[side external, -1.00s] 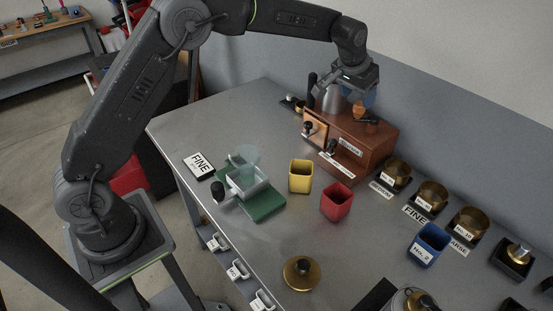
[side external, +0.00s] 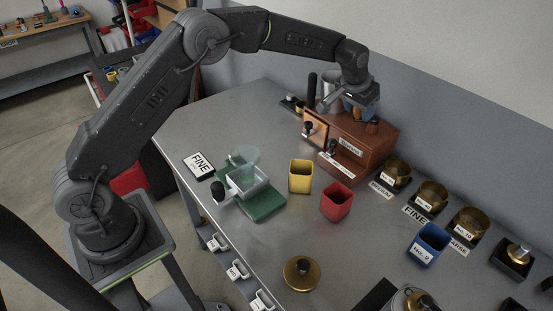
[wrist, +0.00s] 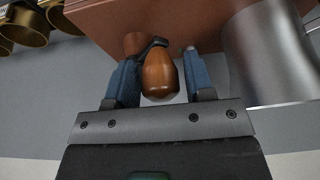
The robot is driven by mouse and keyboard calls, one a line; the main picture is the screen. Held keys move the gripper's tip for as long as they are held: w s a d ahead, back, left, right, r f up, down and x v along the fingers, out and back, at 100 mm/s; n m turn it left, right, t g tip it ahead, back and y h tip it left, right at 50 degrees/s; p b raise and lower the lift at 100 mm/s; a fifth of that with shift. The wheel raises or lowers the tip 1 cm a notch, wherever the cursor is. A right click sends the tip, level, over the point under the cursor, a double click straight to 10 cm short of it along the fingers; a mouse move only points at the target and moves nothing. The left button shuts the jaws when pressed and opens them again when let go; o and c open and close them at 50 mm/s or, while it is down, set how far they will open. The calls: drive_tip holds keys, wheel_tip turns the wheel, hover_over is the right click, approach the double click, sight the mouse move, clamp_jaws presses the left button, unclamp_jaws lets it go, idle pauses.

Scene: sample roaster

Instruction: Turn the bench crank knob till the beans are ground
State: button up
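The brown wooden crank knob (wrist: 160,75) stands between the two blue fingers of my gripper (wrist: 160,62) in the wrist view. A narrow gap shows on each side of it, so the fingers look open around it rather than closed on it. A dark crank arm (wrist: 154,44) runs behind the knob, beside another rounded wooden piece (wrist: 134,43). The crank sits on top of the brown wooden grinder box (side external: 365,148) at the back of the bench. In the side view my gripper (side external: 363,110) is over the box and hides most of the knob. No beans are visible.
A steel cylinder (wrist: 265,50) stands close right of my gripper in the wrist view. Yellow (side external: 300,177), red (side external: 336,202) and blue (side external: 427,245) cups stand in front of the box. Brass cups (side external: 432,195) line the right. A green stand (side external: 265,207) is at left.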

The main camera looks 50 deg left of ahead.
drive_tip(key=c, duration=0.5)
drive_tip(key=shift+o, duration=0.2)
